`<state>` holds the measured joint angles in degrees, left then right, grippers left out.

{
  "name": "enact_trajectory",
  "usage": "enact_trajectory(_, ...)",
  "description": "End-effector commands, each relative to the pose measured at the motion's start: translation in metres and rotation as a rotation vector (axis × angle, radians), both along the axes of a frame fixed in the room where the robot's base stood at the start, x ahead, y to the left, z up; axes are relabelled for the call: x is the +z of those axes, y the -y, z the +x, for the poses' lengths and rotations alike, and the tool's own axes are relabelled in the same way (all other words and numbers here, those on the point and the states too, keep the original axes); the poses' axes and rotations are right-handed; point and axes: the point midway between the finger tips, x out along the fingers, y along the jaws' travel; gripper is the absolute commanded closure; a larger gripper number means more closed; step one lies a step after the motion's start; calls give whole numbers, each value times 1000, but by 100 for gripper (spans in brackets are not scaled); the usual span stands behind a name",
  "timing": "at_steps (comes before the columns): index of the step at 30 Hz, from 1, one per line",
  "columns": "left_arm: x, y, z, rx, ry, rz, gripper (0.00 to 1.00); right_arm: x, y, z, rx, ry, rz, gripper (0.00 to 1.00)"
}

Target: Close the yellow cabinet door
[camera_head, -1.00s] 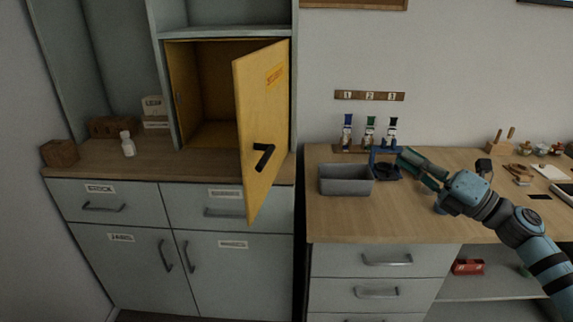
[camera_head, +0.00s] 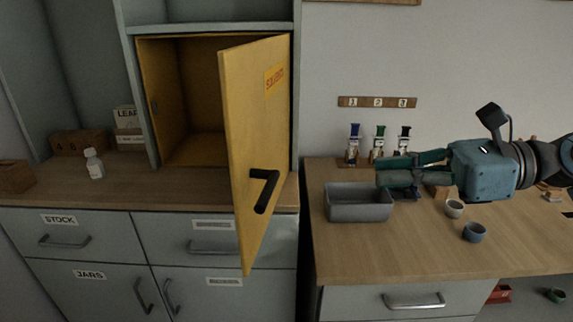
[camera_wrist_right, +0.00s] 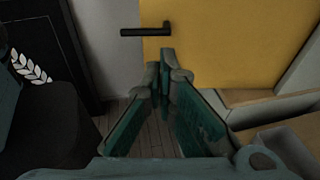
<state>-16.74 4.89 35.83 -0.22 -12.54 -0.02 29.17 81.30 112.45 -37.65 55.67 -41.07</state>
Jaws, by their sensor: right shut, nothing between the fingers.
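The yellow cabinet door (camera_head: 255,140) stands open, swung out toward me from its hinge side at the right of the yellow cabinet interior (camera_head: 200,95). Its black handle (camera_head: 264,190) is on the lower part of the face turned to the right. In the right wrist view the door (camera_wrist_right: 225,50) fills the upper right, with the handle (camera_wrist_right: 146,31) at its left edge. My right gripper (camera_head: 380,177) is shut and empty, above the grey bin, pointing left and apart from the door. It shows in the wrist view (camera_wrist_right: 165,55) below the door. My left gripper is not in view.
A grey bin (camera_head: 360,207) stands at the counter's left edge, under my right gripper. Two cups (camera_head: 474,232) sit to the right. A white bottle (camera_head: 94,163) stands on the left counter.

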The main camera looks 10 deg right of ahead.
Motion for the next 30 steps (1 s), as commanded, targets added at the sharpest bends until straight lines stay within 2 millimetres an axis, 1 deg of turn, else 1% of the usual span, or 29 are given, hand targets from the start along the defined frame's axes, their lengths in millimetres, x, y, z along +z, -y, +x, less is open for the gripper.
enact_trajectory(2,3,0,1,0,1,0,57,1,-2,0,1,0,-2,100)
enact_trajectory(5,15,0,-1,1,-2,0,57,2,-7,3,3,-2,-1,100)
enact_trajectory(8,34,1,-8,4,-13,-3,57,3,-20,7,3,-2,2,100)
enact_trajectory(12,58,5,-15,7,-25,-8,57,0,-47,20,2,5,9,100)
enact_trajectory(16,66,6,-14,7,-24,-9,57,-9,-73,32,4,3,10,100)
enact_trajectory(21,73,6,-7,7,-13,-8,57,-19,-103,47,2,0,7,100)
enact_trajectory(25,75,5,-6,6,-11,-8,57,-24,-117,55,1,0,3,100)
enact_trajectory(30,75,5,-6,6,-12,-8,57,-28,-124,58,-1,-1,-1,100)
